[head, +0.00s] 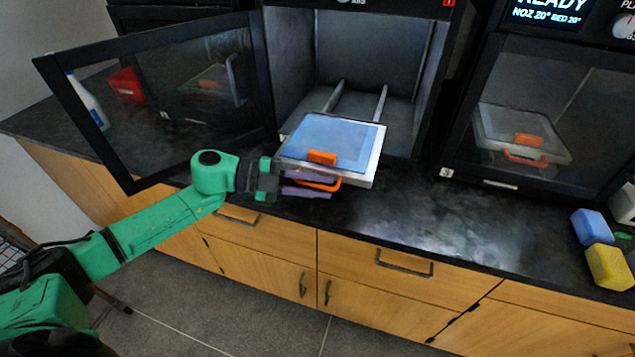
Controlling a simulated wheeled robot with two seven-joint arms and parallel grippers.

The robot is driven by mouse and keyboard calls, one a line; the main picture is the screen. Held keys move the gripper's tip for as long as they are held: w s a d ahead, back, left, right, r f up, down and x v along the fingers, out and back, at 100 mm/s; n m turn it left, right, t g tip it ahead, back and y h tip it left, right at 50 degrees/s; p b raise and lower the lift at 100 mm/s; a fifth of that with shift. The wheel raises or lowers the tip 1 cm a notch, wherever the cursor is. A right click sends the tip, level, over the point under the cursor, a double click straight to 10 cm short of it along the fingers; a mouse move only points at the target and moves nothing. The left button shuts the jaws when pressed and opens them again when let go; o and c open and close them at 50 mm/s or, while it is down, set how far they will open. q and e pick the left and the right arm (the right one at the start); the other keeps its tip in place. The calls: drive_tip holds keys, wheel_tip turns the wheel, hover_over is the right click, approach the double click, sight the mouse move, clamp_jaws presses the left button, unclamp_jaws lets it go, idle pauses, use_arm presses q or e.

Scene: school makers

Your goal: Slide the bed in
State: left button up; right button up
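The printer bed (345,135), a pale tray with a blue top plate and an orange clip, sticks out of the open printer chamber (365,60) at top centre. Two rails (380,102) run back into the chamber behind it. An orange handle (330,186) is at the bed's front edge. My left gripper (312,186) reaches in from the left, with its purple fingers at the handle, one above and one below it. I cannot tell whether they are closed on it. My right gripper is out of view.
The printer's glass door (165,95) stands swung open to the left, close to my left arm. A second printer (540,120) with its door shut stands to the right. A blue block (592,227) and a yellow block (610,266) lie at the right counter edge.

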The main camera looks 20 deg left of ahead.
use_arm(q)
clamp_jaws()
idle(1.4)
